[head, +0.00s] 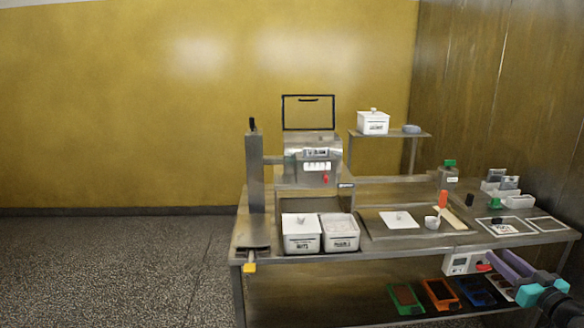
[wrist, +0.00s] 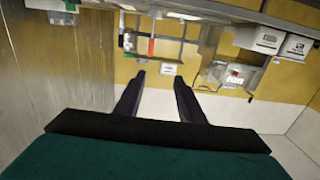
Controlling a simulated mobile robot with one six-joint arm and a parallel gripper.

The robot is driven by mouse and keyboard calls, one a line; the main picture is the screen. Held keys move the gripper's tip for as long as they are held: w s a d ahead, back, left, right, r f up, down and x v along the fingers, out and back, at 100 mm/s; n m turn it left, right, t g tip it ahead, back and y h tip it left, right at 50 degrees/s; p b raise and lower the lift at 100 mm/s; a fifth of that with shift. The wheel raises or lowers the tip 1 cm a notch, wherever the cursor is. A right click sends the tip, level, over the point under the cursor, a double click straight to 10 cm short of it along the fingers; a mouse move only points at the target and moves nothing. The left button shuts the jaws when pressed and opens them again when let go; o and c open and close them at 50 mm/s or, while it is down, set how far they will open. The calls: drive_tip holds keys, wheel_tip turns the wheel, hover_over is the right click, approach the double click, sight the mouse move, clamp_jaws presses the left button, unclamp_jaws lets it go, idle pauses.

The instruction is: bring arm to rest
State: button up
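My gripper (head: 499,256) is at the lower right of the head view, in front of the table's front edge. Its two dark purple fingers also show in the wrist view (wrist: 159,78), spread apart with nothing between them. The gripper is open and empty. My teal and black wrist shows at the lower right corner of the head view. In the wrist view the scene appears upside down, with the table along the top.
A steel table (head: 375,249) carries an enrober machine (head: 312,162), two white bins (head: 301,244) (head: 341,243), and a tray (head: 382,229). A white device (head: 457,264) is close to my fingers. Coloured frames (head: 405,299) lie on the lower shelf. The floor at left is clear.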

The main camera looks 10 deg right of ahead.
drive_tip(key=w+a+f+y, duration=0.2)
drive_tip(key=w+a+f, duration=0.4)
drive_tip(key=a, duration=0.4)
drive_tip(key=w+a+f+g+y, duration=0.1)
drive_tip(key=w+a+f+y, duration=0.1)
drive_tip(key=w+a+f, duration=0.6)
drive_tip(key=w+a+f+y, duration=0.2)
drive_tip(key=w+a+f, duration=0.15)
drive_tip(key=a, duration=0.85)
drive_tip(key=a+f+m+g+h, duration=0.1)
drive_tip(key=a+f+m+h, duration=0.1)
drive_tip(key=a+f, duration=0.5)
drive_tip(key=a+f+m+g+h, duration=0.15)
drive_tip(key=a+f, duration=0.25)
drive_tip(key=f, duration=0.6)
drive_tip(key=s+a+f+g+h, duration=0.25)
drive_tip(key=s+f+g, duration=0.25)
drive_tip(key=s+f, duration=0.6)
drive_tip(key=s+a+f+g+h, duration=0.1)
drive_tip(key=s+a+f+g, duration=0.25)
drive_tip(key=s+f, duration=0.7)
drive_tip(key=s+a+f+n+g, duration=0.1)
drive_tip(key=s+g, duration=0.4)
drive_tip(key=s, duration=0.6)
drive_tip(key=s+a+f+n+g+y, duration=0.1)
drive_tip(key=s+f+n+g, duration=0.1)
drive_tip(key=s+g, duration=0.4)
drive_tip(key=shift+s+a+n+g+y, duration=0.3)
drive_tip(key=shift+s+n, duration=0.25)
drive_tip(key=shift+s, duration=1.85)
